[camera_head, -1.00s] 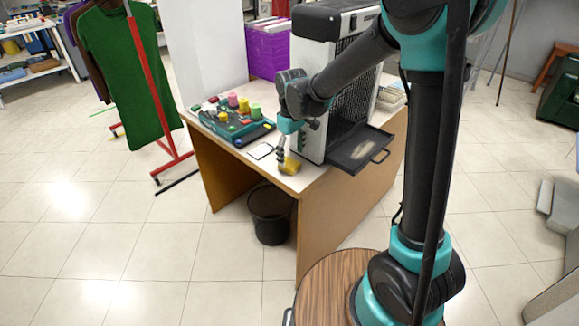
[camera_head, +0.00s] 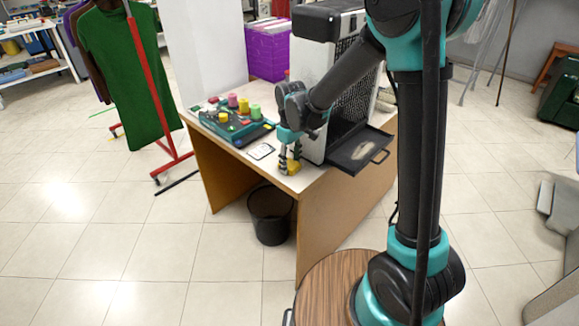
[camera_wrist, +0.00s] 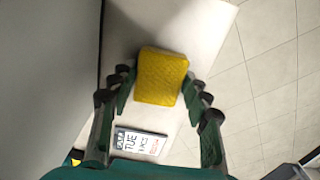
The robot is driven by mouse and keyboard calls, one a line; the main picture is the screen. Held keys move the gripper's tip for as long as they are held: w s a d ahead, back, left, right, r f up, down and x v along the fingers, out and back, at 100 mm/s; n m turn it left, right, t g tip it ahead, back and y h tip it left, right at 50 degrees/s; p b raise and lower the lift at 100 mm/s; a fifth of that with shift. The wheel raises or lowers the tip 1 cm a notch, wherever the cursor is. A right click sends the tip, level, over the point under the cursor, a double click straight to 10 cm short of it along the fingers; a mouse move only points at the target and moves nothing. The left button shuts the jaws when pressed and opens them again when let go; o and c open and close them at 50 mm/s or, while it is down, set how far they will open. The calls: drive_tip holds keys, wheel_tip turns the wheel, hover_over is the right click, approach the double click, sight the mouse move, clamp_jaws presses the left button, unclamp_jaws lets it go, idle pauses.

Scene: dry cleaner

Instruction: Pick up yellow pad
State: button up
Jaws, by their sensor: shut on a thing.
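The yellow pad (camera_head: 292,168) is at the near edge of the desk top (camera_head: 318,176), low between my fingers. In the wrist view the quilted yellow pad (camera_wrist: 160,78) sits between the two fingertips. My gripper (camera_head: 289,158) points down and is shut on the pad, with fingers on its left and right sides in the wrist view (camera_wrist: 157,84). I cannot tell whether the pad is clear of the desk.
A small card reading TUE (camera_wrist: 139,141) lies beside the pad. A teal tray with colored spools (camera_head: 232,121) stands to the left. A grey machine (camera_head: 320,80) with a black drawer tray (camera_head: 358,152) stands to the right. A black bin (camera_head: 270,215) is below.

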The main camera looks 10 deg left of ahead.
sight(291, 164)
wheel_tip(291, 164, up, 20)
idle(0.6)
